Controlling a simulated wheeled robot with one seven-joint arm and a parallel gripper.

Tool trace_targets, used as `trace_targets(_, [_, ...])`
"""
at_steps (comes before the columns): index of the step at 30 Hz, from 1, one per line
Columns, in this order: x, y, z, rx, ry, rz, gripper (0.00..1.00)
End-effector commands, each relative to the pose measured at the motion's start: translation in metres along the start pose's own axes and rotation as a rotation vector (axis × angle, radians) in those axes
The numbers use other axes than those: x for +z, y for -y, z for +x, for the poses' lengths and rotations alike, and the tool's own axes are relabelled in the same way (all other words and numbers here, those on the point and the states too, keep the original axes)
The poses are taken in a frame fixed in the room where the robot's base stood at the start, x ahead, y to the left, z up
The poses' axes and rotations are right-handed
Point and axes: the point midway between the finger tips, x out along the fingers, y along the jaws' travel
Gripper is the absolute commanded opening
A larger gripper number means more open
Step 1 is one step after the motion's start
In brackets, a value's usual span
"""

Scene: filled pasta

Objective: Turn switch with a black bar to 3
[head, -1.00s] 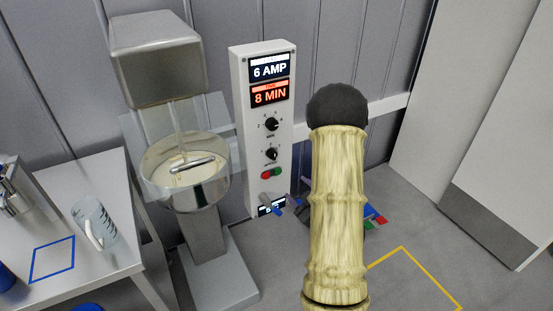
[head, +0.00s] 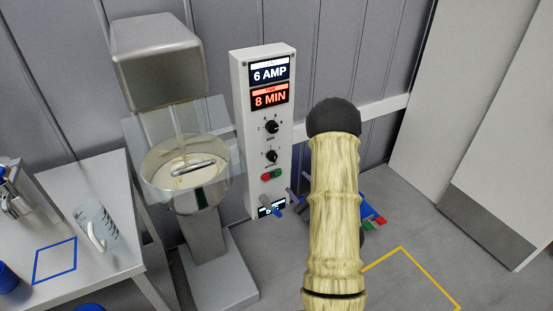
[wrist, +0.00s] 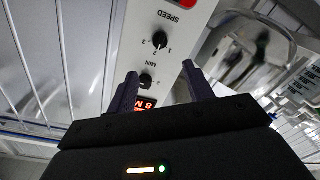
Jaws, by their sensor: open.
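The white control panel (head: 241,135) stands upright with two black rotary knobs. The upper knob (head: 271,127) sits below the 8 MIN display and the lower knob (head: 271,156) sits above a red and a green button. In the wrist view the panel is upside down. There the MIN knob (wrist: 146,81) lies between the two dark fingers of my gripper (wrist: 159,68), near the left one. The SPEED knob (wrist: 159,40) is beyond the fingertips, its white mark toward 2. My gripper is open and holds nothing. In the head view my arm hides most of it.
A mixer with a clear bowl (head: 185,185) stands left of the panel. A steel table (head: 115,245) with a glass jug (head: 97,227) is at far left. Yellow tape (head: 425,272) marks the floor at right.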

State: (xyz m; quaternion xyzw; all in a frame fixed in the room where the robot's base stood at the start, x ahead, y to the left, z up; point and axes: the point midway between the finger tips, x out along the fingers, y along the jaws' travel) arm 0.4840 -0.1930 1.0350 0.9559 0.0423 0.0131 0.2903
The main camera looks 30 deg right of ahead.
Motion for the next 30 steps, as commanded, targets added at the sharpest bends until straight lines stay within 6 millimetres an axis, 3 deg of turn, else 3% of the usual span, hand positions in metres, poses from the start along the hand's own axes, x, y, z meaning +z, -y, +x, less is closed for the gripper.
trace_targets(19, [-0.003,-0.001,0.115,-0.002,-0.002,0.001,0.52])
trace_targets(24, [-0.001,-0.001,0.132,0.000,0.000,0.001,0.52])
trace_targets(30, [0.000,0.000,0.136,0.000,0.001,0.002,0.52])
